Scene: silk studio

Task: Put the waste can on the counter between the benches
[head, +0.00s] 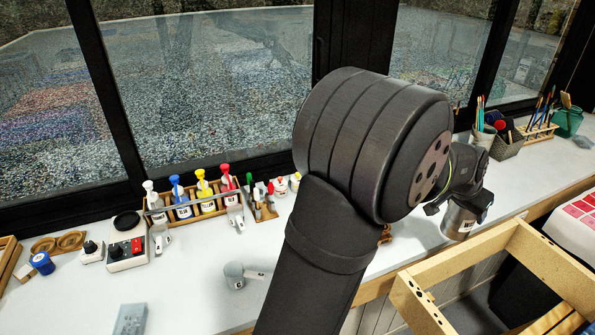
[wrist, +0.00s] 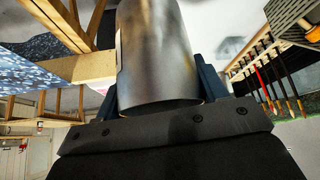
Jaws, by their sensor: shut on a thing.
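The waste can (head: 459,220) is a silver metal cylinder with a small pale label, at the right of the head view over the white counter (head: 405,247). It looks upright and slightly tilted; I cannot tell whether its base touches the counter. In the wrist view the can (wrist: 155,50) fills the middle, between the two dark fingers of my gripper (wrist: 160,95). My gripper is shut on the can.
A wooden frame (head: 475,262) stands at the front right, close to the can. A dark basket (head: 507,145), a cup of brushes (head: 484,137) and a green pot (head: 566,122) stand behind. A rack of coloured bottles (head: 190,207) is at left. Windows line the back.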

